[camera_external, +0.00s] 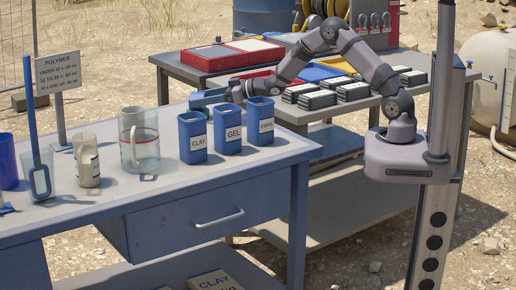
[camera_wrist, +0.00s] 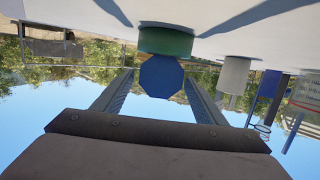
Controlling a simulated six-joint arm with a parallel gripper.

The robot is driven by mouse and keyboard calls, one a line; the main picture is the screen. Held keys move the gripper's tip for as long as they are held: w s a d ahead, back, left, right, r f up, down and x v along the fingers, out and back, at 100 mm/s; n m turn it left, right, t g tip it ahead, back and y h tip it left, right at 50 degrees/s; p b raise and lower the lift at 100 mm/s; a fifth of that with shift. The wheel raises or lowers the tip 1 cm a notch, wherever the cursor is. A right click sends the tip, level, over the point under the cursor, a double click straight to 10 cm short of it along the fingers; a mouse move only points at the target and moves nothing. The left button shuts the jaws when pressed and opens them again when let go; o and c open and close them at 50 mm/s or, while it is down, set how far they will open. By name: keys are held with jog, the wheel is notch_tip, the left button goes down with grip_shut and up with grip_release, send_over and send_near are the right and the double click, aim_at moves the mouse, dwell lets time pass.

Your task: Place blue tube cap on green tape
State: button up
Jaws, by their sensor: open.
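The wrist view is upside down, with the table surface at the top. A green tape roll (camera_wrist: 166,41) sits on the table. The blue tube cap (camera_wrist: 160,77), an octagonal face turned to the camera, is against the tape's upper side; whether it rests fully on it is unclear. My gripper (camera_wrist: 159,84) is open, with one finger on each side of the cap and gaps showing. In the external view my gripper (camera_external: 222,97) is low over the back of the blue-grey table, behind the canisters. The tape and cap cannot be told apart there.
Blue canisters marked CLAY (camera_external: 193,140) and GEL (camera_external: 228,128), and a third (camera_external: 260,122), stand close in front of my gripper. A glass beaker (camera_external: 139,148) and a beige cylinder (camera_external: 88,165) are farther left. A back table (camera_external: 300,120) holds trays. The table's right front is clear.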

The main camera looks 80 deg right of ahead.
jog(key=b+v, duration=0.1)
jog(key=v, duration=0.8)
jog(key=shift+s+r, duration=0.1)
jog(key=shift+s, duration=0.3)
